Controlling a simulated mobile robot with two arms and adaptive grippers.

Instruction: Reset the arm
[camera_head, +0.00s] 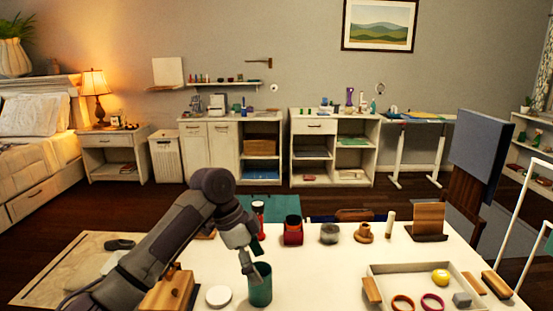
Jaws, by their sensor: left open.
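My left arm reaches in from the lower left over a white table (345,275). My left gripper (254,258) points down, open, just above and behind or beside the rim of a teal cup (261,287). I cannot tell whether a finger touches the cup or reaches inside it. The cup stands upright near the table's front edge. My right gripper is not in view.
Near the cup are a white round lid (219,296) and a wooden block (170,292). Behind stand a red container (293,231), a grey jar (330,233) and a wooden holder (428,222). A tray (385,270) holds a yellow ball (440,277) and rings.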

